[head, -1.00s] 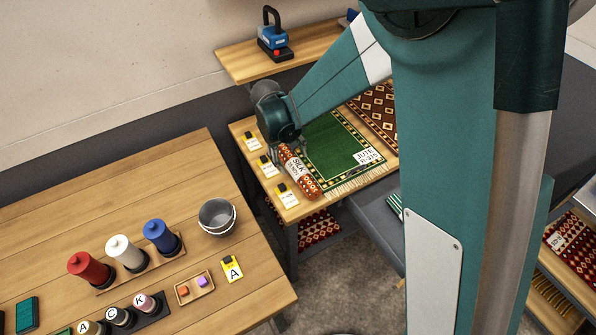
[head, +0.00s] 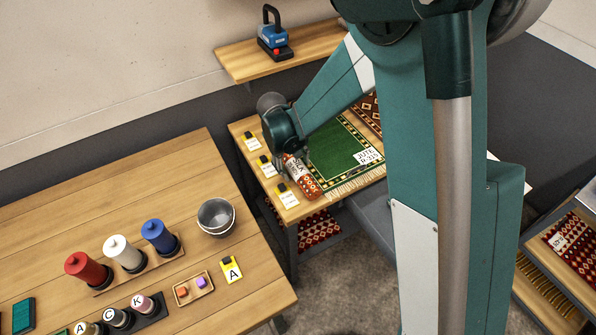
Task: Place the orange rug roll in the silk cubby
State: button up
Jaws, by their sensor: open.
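The orange rug roll (head: 307,187) lies on the wooden side table at the left edge of the green rug. It has a white label, partly covered by my gripper. My gripper (head: 287,155) is over the far end of the roll, pointing down. Its fingers are small and mostly hidden behind the wrist, so I cannot tell whether they touch the roll. I cannot make out a cubby marked silk; shelving at the lower right (head: 567,253) holds a patterned rug with a white label too small to read.
The green rug (head: 335,150) with a white tag lies beside the roll. Several yellow-and-white tags line the table's left side. A wooden bench (head: 150,205) at left holds spools, a grey bowl (head: 216,216) and a small tray. My arm blocks much of the right side.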

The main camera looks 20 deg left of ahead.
aim_at(294, 163)
jog(key=c, duration=1.1)
jog(key=shift+c, duration=0.2)
jog(key=shift+r, duration=0.1)
jog(key=shift+w+d+r+p+v, duration=0.1)
jog(key=shift+w+d+p+v, duration=0.15)
jog(key=shift+v, duration=1.35)
jog(key=shift+w+d+r+p+v, duration=0.1)
jog(key=shift+w+d+p+v, duration=0.2)
jog(key=shift+v, duration=1.3)
jog(key=shift+w+d+r+p+v, duration=0.1)
jog(key=shift+w+d+p+v, duration=0.15)
jog(key=shift+v, duration=1.35)
jog(key=shift+f, duration=0.1)
